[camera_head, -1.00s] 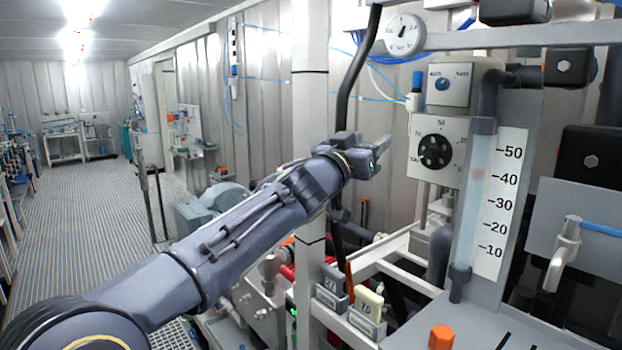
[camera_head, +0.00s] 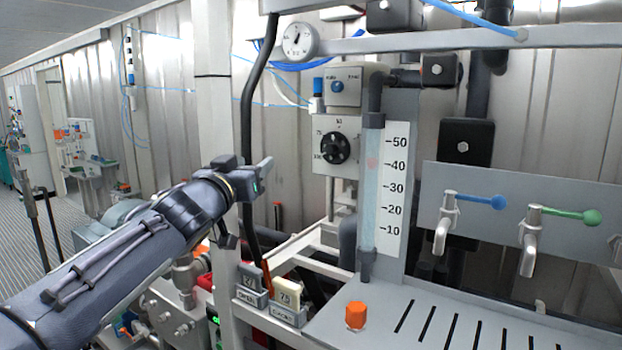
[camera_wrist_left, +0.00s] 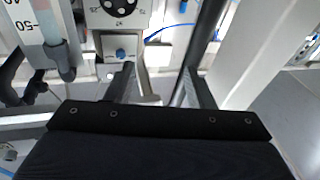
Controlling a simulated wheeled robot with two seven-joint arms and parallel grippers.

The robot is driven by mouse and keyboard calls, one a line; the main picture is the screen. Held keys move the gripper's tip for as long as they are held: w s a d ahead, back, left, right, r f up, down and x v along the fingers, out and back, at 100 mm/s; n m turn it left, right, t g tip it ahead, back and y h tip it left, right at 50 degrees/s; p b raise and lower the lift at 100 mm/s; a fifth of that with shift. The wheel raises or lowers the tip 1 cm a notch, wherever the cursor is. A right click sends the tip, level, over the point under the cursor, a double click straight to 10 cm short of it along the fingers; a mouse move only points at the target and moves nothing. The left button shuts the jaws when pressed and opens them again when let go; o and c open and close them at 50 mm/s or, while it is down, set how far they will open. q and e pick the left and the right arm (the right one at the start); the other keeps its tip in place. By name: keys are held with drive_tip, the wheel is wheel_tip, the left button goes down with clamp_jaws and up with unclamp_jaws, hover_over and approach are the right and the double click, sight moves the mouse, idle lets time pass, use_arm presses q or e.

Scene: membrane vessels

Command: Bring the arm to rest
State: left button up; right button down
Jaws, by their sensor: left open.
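My left arm reaches in from the lower left of the head view. Its gripper (camera_head: 258,176) is in front of the black hose and the white post, left of the black dial. In the left wrist view the two fingers of the left gripper (camera_wrist_left: 160,88) stand apart with nothing between them. My right gripper is in neither view.
A white post (camera_head: 212,80) and a black hose (camera_head: 250,110) stand close to the gripper. To the right are a dial box (camera_head: 336,146), a scaled flow tube (camera_head: 371,190), taps with blue (camera_head: 497,202) and green (camera_head: 592,217) handles, and an orange knob (camera_head: 356,315) on a slotted tray (camera_head: 400,335).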

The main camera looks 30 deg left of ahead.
use_arm(q)
drive_tip(key=s+d+f+g+h, duration=0.2)
drive_tip(key=s+d+f+g, duration=0.2)
drive_tip(key=s+f, duration=0.5)
drive_tip(key=s+d+f+g+h, duration=0.2)
drive_tip(key=s+d+f+g, duration=0.3)
drive_tip(key=f, duration=1)
drive_tip(key=s+d+f+g+h, duration=0.2)
drive_tip(key=s+d+f+g, duration=0.3)
drive_tip(key=s+d+f, duration=0.5)
drive_tip(key=s+f, duration=0.3)
drive_tip(key=shift+s+m+h, duration=0.25)
drive_tip(key=shift+m+h, duration=0.05)
drive_tip(key=shift+m, duration=0.1)
